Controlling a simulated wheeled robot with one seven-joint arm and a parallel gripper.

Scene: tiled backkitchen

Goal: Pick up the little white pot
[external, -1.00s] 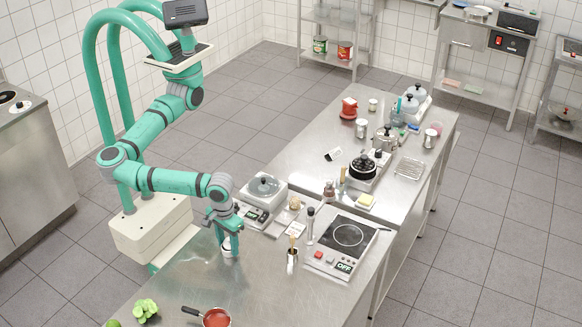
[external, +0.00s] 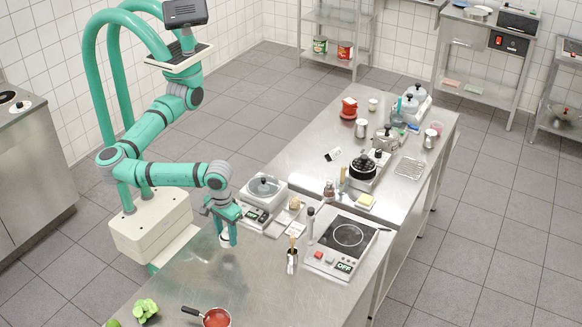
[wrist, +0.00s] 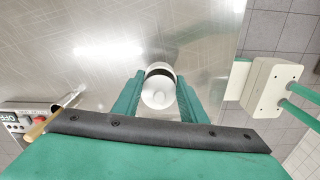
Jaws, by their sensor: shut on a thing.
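The little white pot (wrist: 158,93) shows in the wrist view between the two green fingers of my gripper (wrist: 158,98). In the external view the white pot (external: 225,241) shows below my gripper (external: 229,232), partly hidden by the fingers. My gripper is shut on the pot and appears to hold it above the steel counter; the exact height is hard to tell.
The steel counter (external: 190,277) is clear around the pot.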

